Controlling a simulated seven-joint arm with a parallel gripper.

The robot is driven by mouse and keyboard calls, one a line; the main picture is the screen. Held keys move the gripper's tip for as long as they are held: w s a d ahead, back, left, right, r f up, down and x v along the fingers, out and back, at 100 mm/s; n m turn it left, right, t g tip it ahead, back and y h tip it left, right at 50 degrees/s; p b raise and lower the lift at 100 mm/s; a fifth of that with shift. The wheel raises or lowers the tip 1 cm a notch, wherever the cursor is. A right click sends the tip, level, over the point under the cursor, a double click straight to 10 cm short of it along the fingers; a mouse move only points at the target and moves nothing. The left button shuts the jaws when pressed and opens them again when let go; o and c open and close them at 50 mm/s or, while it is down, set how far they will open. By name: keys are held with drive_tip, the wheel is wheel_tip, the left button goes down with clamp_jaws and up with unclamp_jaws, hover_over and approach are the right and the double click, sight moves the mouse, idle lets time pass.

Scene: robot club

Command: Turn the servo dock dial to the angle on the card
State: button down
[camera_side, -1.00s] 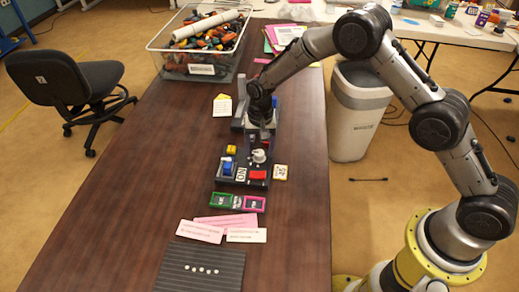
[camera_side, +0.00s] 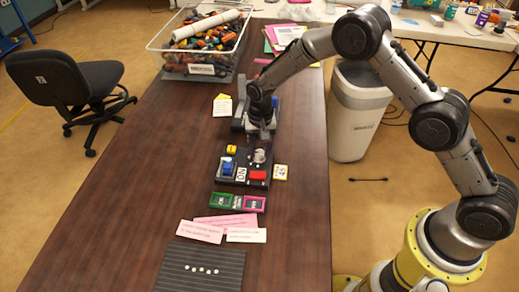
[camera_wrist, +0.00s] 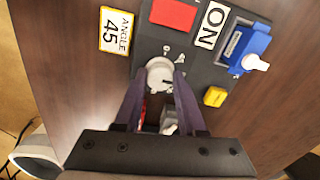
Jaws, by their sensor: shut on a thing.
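The dial (camera_wrist: 160,74) is a light grey knob with a dark mark, on a dark servo dock panel (camera_wrist: 195,60). It also shows in the side view (camera_side: 259,156). My gripper (camera_wrist: 164,80) is shut on the dial, with one dark finger on each side of it. The card (camera_wrist: 117,32) reads "ANGLE 45" and lies on the table beside the dock; it also shows in the side view (camera_side: 280,173). Part of the dial and the panel behind it is hidden by the fingers.
The dock carries a red block (camera_wrist: 174,13), an "ON" label (camera_wrist: 211,25), a blue switch (camera_wrist: 243,47) and a yellow button (camera_wrist: 215,96). Pink and white slips (camera_side: 201,232) and a dark striped mat (camera_side: 200,268) lie nearer. A full clear bin (camera_side: 195,62) stands behind. The table's left side is clear.

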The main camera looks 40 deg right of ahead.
sight(260, 152)
drive_tip(key=shift+n, duration=0.3)
drive_tip(key=n, duration=0.3)
drive_tip(key=shift+n, duration=2.4)
drive_tip(key=c, duration=0.5)
unclamp_jaws()
drive_tip(key=shift+r, duration=0.1)
wheel_tip(260, 152, up, 14)
drive_tip(key=shift+d, duration=0.15)
